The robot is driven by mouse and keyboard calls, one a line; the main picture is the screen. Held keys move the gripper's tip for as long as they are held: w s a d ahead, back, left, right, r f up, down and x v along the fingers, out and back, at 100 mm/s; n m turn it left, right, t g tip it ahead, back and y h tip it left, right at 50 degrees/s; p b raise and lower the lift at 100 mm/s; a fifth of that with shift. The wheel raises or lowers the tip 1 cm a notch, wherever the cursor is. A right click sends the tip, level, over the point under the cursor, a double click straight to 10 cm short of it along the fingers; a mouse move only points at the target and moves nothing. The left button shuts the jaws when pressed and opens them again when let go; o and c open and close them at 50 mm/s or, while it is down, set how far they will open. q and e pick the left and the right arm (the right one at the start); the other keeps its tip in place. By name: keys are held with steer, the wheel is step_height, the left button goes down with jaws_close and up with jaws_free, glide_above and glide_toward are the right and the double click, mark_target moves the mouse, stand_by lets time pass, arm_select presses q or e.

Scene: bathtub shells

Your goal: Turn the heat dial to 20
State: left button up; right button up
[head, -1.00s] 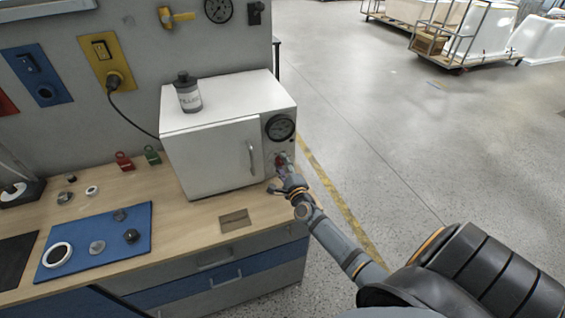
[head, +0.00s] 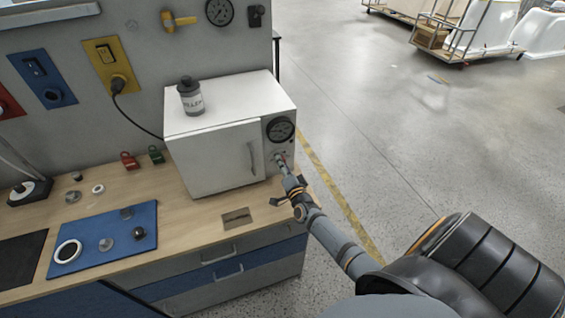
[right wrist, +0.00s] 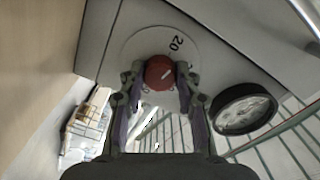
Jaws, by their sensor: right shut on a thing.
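The heat dial is a red knob (right wrist: 158,72) with a short white line, set on a round white plate (right wrist: 139,45) marked 20. The 20 is above and right of the knob in the right wrist view. The line slants toward the upper right; I cannot tell if it meets the 20. The dial is on the front of a white oven (head: 213,160), below a round black gauge (head: 280,129). My right gripper (right wrist: 158,82) is shut on the knob, one finger on each side. In the head view this gripper (head: 281,164) hides most of the dial. My left gripper is not in view.
The oven door's handle (head: 252,158) is left of my right gripper. A blue mat (head: 85,255) with small parts lies on the wooden bench at the left. The floor to the right is open.

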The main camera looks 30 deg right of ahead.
steer(key=shift+n+p, duration=0.35)
steer(key=shift+n, duration=0.75)
steer(key=shift+f, duration=0.1)
steer(key=o, duration=1.2)
steer(key=shift+c, duration=0.2)
steer(key=shift+s, duration=0.3)
steer(key=v, duration=1.1)
steer(key=shift+s, duration=0.2)
